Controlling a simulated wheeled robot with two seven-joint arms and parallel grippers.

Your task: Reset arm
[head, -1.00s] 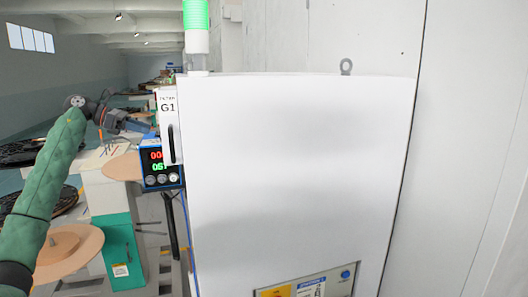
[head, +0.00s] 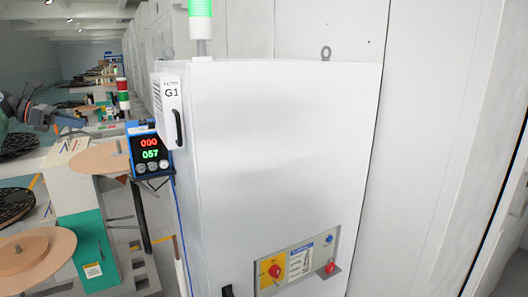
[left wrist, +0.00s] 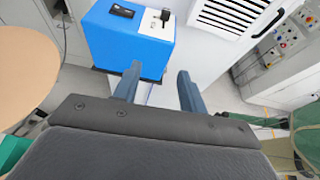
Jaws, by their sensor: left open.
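My left gripper (head: 70,119) is at the left edge of the head view, with its arm coming in from the left. In the left wrist view its two fingers (left wrist: 158,88) stand apart with nothing between them. Beyond the fingertips is the blue box (left wrist: 124,38), with a small black switch or plug on its top. In the head view the blue box (head: 143,131) carries a display with red digits 000 and green digits 057, above round buttons. It is mounted at the left side of a white cabinet (head: 270,160). My right gripper is not in view.
The cabinet front has a panel with a red knob on yellow (head: 275,271) and a red button (head: 330,267). Tan discs (head: 104,157) and a teal cabinet (head: 88,248) stand at left. A stack light (head: 201,25) tops the cabinet.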

